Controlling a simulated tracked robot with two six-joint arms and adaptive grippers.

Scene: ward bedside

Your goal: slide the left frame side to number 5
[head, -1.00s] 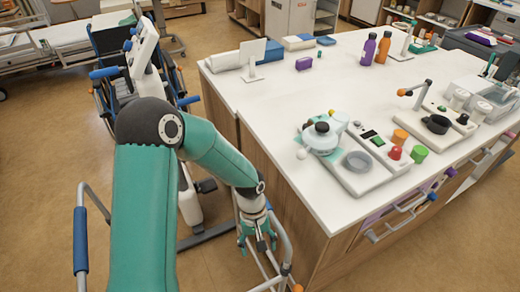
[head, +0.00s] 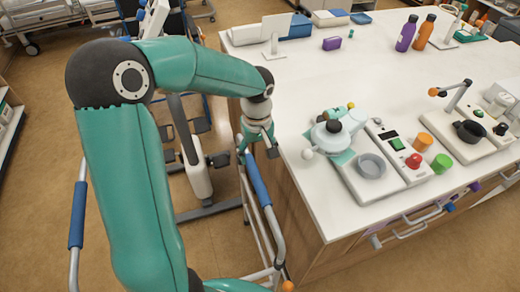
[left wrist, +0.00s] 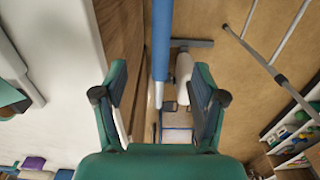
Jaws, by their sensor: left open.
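A metal walking frame stands on the floor beside the counter. One tube side has a blue grip (head: 257,180), close along the counter's edge. Another tube side with a blue grip (head: 77,215) is at the left of the head view. I cannot tell which is the left frame side, and no number 5 is readable. My left gripper (head: 258,147) is open just above the upper end of the grip by the counter. In the left wrist view the open jaws (left wrist: 160,97) have this blue grip (left wrist: 161,40) lined up between them, not gripped. My right gripper is not seen.
The white counter (head: 300,100) borders the gripper closely on the right. A device with a grey dish (head: 371,166) stands near its front edge. A white lift-like stand (head: 195,165) is on the floor behind the frame. Drawer handles (head: 400,232) stick out of the counter's front.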

